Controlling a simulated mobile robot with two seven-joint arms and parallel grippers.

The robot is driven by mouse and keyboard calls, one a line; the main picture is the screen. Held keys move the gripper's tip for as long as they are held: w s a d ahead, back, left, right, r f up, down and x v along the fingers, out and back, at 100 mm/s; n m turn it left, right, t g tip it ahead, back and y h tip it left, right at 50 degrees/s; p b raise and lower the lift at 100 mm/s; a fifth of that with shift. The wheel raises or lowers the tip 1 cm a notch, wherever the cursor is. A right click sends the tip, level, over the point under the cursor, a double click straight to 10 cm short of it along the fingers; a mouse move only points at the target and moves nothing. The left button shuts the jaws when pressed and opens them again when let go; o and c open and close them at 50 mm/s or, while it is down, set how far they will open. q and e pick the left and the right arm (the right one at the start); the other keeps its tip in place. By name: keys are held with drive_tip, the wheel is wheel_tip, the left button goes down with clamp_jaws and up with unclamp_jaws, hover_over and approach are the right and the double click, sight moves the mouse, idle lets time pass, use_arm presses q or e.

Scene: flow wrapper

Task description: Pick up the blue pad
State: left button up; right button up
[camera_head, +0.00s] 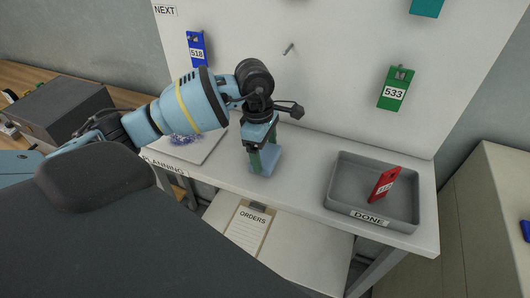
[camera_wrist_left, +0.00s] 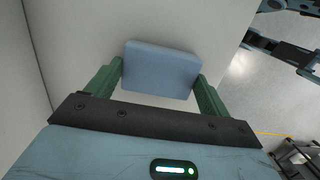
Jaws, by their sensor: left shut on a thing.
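The blue pad (camera_head: 265,163) is a light blue-grey block low over the white table, near its middle. My left gripper (camera_head: 263,152) reaches down from above with its green fingers on either side of the pad, shut on it. In the left wrist view the pad (camera_wrist_left: 160,68) sits between the two green fingertips (camera_wrist_left: 161,76). I cannot tell whether the pad touches the tabletop. My right gripper does not show in the head view.
A grey DONE tray (camera_head: 345,203) holds a red tag (camera_head: 384,184) at the right. Behind stands a white board with a blue tag (camera_head: 197,49), a green tag (camera_head: 395,88) and an empty peg (camera_head: 289,48). An ORDERS clipboard (camera_head: 248,229) lies lower in front.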

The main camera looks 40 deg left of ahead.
sight(267, 154)
use_arm(q)
drive_tip(key=shift+r, duration=0.45)
wheel_tip(267, 154, up, 2)
drive_tip(key=shift+w+r, duration=0.1)
drive_tip(key=shift+r, duration=0.1)
drive_tip(key=s+d, duration=0.3)
drive_tip(key=s, duration=0.4)
drive_tip(key=s+d+r+b, duration=0.1)
drive_tip(key=s+d, duration=0.2)
drive_tip(key=s, duration=0.5)
drive_tip(key=shift+r, duration=0.3)
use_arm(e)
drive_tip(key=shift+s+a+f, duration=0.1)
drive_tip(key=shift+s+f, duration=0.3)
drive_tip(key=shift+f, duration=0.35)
use_arm(q)
drive_tip(key=shift+a, duration=0.1)
